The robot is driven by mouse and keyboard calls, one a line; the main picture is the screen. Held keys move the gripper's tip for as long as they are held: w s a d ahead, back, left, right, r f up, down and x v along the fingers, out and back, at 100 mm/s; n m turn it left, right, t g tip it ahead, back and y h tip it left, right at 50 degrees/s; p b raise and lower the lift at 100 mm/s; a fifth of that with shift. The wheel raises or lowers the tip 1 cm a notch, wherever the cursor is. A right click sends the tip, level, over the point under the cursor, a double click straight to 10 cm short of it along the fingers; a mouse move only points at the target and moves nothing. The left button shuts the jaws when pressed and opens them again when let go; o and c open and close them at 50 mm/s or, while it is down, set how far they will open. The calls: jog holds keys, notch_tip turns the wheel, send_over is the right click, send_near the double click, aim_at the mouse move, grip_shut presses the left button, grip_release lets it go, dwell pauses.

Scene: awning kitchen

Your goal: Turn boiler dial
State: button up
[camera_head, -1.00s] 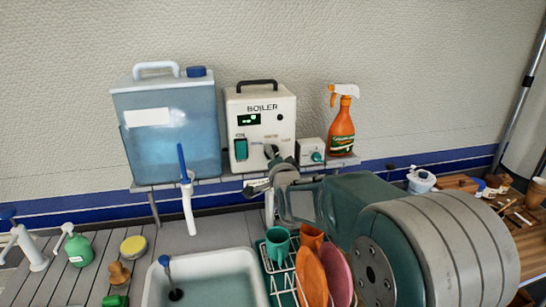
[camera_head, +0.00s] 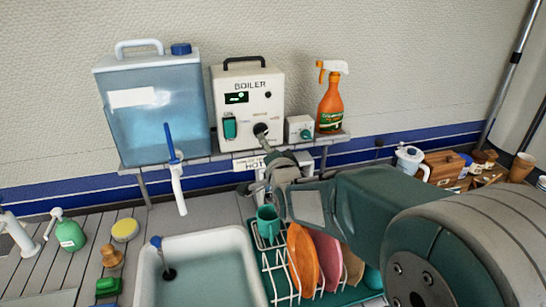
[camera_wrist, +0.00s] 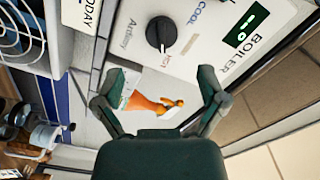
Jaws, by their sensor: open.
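The white boiler (camera_head: 247,98) stands on the wall shelf in the head view, with a green display and a black top handle. Its dark dial (camera_head: 261,130) is low on the front, and it shows larger in the wrist view (camera_wrist: 161,33) as a round black knob with a grey pointer. My gripper (camera_wrist: 160,82) is open, its two fingers spread and empty. In the wrist view the dial lies beyond the fingertips, between their lines and apart from them. In the head view my gripper (camera_head: 268,165) is just below the dial, and its fingertips are hard to make out.
A small box with a green knob (camera_head: 301,131) and an orange spray bottle (camera_head: 331,100) stand right of the boiler. A blue water tank (camera_head: 156,112) stands left. Below are a sink (camera_head: 150,285) and a dish rack (camera_head: 270,285) with plates and a cup.

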jog(key=s, duration=0.4)
jog(key=shift+s+d, duration=0.3)
jog(key=shift+d, duration=0.1)
jog(key=s+d+f+n+g+h, duration=0.1)
jog(key=s+d+n+g, duration=0.2)
jog(key=s, duration=0.6)
jog(key=s+d+f+n+g+h, duration=0.1)
jog(key=s+d+f+n+g, duration=0.1)
jog(key=s, duration=0.8)
jog(key=s+d+f+n+g+h, duration=0.1)
jog(key=s+d+n+g, duration=0.3)
jog(key=s, duration=0.5)
jog(key=d+f+g, duration=0.1)
jog(key=d+g, duration=0.1)
jog(key=g, duration=0.1)
jog(key=shift+s+f+n, duration=0.25)
jog(key=shift+s+n, duration=0.1)
jog(key=shift+n, duration=0.05)
